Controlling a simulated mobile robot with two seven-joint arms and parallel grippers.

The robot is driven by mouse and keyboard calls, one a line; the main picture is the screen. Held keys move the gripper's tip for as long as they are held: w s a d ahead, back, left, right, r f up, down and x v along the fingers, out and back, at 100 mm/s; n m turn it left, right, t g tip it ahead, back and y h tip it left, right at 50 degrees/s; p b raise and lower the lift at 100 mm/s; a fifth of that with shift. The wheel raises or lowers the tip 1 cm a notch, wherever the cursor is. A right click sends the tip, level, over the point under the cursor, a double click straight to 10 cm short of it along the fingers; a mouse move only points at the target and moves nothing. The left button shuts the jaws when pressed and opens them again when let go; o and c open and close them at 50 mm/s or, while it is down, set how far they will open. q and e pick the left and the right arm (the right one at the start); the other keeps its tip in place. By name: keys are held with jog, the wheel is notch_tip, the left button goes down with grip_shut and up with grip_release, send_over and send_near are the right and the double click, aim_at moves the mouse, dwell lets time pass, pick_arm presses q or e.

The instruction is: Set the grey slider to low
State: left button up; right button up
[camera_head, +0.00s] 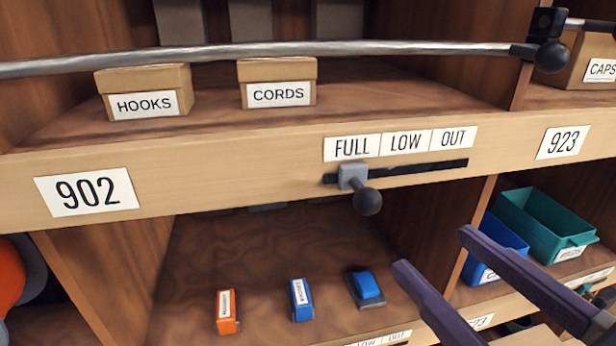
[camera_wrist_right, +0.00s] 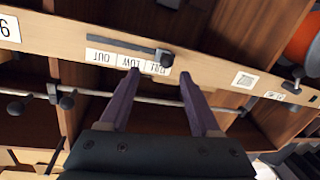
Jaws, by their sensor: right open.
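The grey slider (camera_head: 352,177) sits at the left end of a black slot (camera_head: 425,168) in the shelf's front board, below the FULL label (camera_head: 350,147). A round dark knob (camera_head: 367,201) sticks out from it. The LOW label (camera_head: 405,142) is in the middle and the OUT label (camera_head: 454,139) at the right. My right gripper (camera_head: 435,250) is open and empty, below and right of the slider in the head view. In the right wrist view, the knob (camera_wrist_right: 166,58) shows just beyond the gap between its fingertips (camera_wrist_right: 160,72). My left gripper is not in view.
A metal rail (camera_head: 300,48) runs across above the board. Boxes marked HOOKS (camera_head: 145,92) and CORDS (camera_head: 277,83) stand on the upper shelf. Small orange (camera_head: 227,312) and blue (camera_head: 301,300) items stand below, with blue and green bins (camera_head: 545,225) at right.

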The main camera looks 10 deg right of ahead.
aim_at(376, 206)
jog(key=shift+n+y, duration=0.3)
jog(key=shift+y, duration=0.2)
jog(key=p+x, duration=0.1)
jog(key=x, duration=0.2)
jog(key=p+x, duration=0.1)
jog(key=x, duration=0.2)
jog(key=a+p+x, duration=0.1)
jog(key=x, duration=0.2)
jog(key=shift+s+r, duration=0.15)
jog(key=shift+r, duration=0.2)
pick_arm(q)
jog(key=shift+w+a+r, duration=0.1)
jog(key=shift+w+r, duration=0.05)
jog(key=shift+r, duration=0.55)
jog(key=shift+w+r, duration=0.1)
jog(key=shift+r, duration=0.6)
pick_arm(e)
jog(key=shift+w+a+f, duration=0.1)
jog(key=shift+w+f, duration=0.05)
jog(key=shift+w, duration=0.4)
jog(key=c, duration=1)
grip_shut()
